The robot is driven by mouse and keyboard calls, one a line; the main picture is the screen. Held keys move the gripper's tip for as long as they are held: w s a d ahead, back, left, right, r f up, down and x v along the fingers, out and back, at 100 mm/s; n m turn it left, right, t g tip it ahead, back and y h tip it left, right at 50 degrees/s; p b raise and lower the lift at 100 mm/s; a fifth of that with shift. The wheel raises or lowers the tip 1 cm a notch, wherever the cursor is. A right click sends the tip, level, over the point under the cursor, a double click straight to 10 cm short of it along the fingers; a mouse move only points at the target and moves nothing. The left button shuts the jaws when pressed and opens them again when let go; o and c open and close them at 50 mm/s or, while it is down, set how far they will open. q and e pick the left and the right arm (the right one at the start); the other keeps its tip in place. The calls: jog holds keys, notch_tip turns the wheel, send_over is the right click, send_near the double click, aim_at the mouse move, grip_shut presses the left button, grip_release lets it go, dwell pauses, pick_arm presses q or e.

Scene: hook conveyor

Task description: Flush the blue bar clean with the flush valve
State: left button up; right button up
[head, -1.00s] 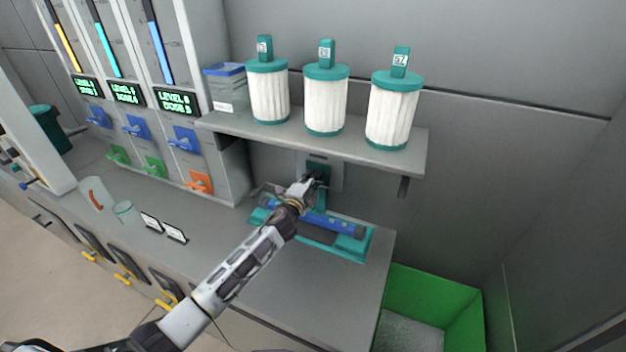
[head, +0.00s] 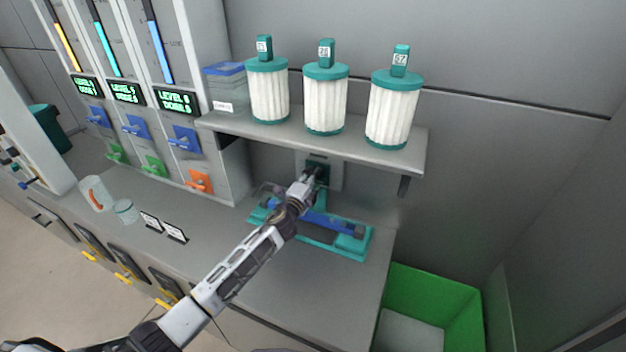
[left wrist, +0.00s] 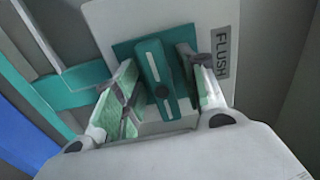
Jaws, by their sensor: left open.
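The blue bar (head: 330,222) lies in a teal cradle (head: 325,248) on the counter, partly hidden behind my left arm. The flush valve's grey plate (head: 336,172) is on the wall under the shelf. In the left wrist view, the plate marked FLUSH (left wrist: 222,52) carries a teal lever (left wrist: 157,80). My left gripper (head: 316,175) is at the valve. Its fingers (left wrist: 163,88) are open, one on each side of the lever; I cannot tell whether they touch it. Part of the bar shows at the left of the wrist view (left wrist: 22,135). My right gripper is not in view.
A shelf (head: 350,145) with three white filter cartridges (head: 325,104) and a lidded box (head: 226,90) hangs just above my gripper. Dispensers stand to the left. Clear cups (head: 124,211) and small label cards are on the counter. A green bin (head: 462,310) is at right.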

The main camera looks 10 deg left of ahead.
pick_arm(q)
jog(key=s+a, duration=0.2)
jog(key=s, duration=0.9)
jog(key=shift+s+a, duration=0.15)
jog(key=shift+s, duration=0.25)
dwell(0.4)
dwell(0.6)
